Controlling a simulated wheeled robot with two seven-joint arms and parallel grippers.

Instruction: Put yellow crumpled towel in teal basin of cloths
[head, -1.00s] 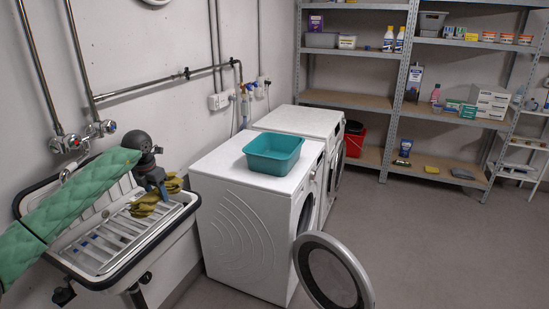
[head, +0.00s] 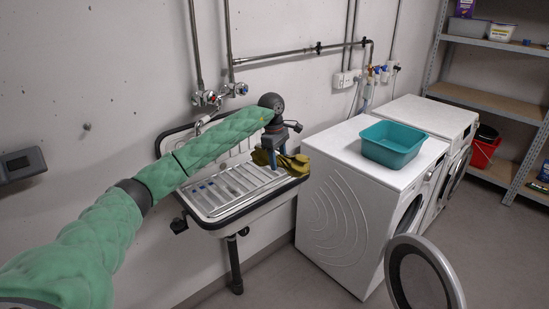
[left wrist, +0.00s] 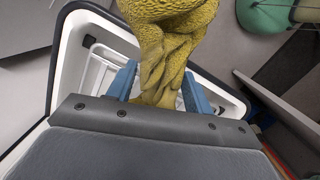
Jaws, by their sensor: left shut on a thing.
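The yellow crumpled towel (head: 293,164) is at the right end of the sink (head: 225,210) in the head view. My left gripper (head: 273,154) points down and is shut on it. In the left wrist view the towel (left wrist: 165,45) is pinched between the blue fingers of the left gripper (left wrist: 158,92) and bunches out beyond them. Whether it still touches the sink is unclear. The teal basin (head: 393,145) stands upright on the nearer white washing machine, right of the gripper and apart from it. My right gripper is out of view.
The nearer washing machine (head: 335,215) stands right of the sink, with its round door (head: 422,278) swung open in front. A second washer (head: 425,112) is behind it. Pipes and taps (head: 222,95) run along the wall. Shelves and a red bucket (head: 484,150) are at right.

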